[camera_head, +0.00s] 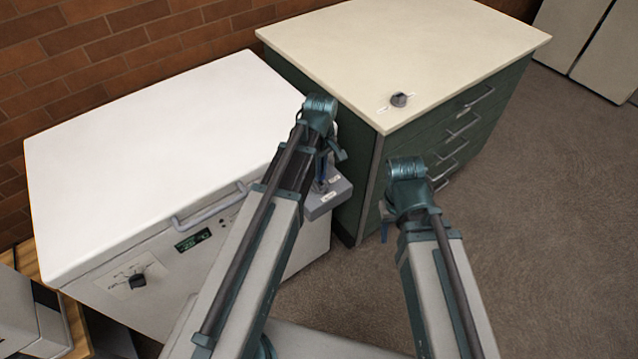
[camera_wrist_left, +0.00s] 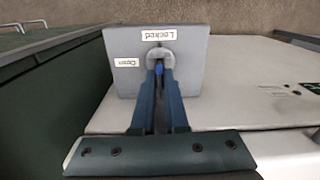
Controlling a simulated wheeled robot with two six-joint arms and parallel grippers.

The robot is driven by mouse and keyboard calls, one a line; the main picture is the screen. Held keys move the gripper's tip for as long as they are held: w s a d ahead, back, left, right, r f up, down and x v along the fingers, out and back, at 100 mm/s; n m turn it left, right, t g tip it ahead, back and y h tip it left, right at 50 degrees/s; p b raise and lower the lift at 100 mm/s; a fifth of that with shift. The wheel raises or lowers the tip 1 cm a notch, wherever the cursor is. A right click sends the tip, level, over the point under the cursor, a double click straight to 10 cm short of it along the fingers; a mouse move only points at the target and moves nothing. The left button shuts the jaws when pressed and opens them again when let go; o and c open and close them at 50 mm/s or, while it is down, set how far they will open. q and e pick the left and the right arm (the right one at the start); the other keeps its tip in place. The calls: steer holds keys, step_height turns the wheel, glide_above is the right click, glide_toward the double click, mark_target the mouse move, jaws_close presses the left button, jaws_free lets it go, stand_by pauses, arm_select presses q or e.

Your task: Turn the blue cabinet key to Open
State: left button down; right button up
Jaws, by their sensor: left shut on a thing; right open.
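The grey lock box (camera_head: 330,196) sits at the corner between the white chest and the green cabinet; in the left wrist view (camera_wrist_left: 115,88) it has a "Locked" label (camera_wrist_left: 159,35) at its top edge and an "Open" label (camera_wrist_left: 127,63) at its left, both upside down. My left gripper (camera_head: 322,180) is at the box and shut on the blue key (camera_wrist_left: 159,69), of which only a small part shows between the fingertips (camera_wrist_left: 160,78). I cannot tell which label the key points to. My right gripper (camera_head: 384,226), mostly hidden behind its arm, is open and apart from the box.
The white chest (camera_head: 150,140) with a handle (camera_head: 208,206) and a black dial (camera_head: 137,281) stands at the left. The green cabinet (camera_head: 290,75) has a cream top with a dark knob (camera_head: 399,99) and several drawer handles. Carpet (camera_head: 560,220) is clear at the right.

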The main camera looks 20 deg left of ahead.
arm_select(q)
steer(key=n, duration=0.5)
steer(key=shift+n, duration=0.6)
steer(key=n, duration=0.4)
steer(key=shift+n, duration=1.4)
steer(key=shift+n, duration=1.2)
steer(key=n, duration=0.4)
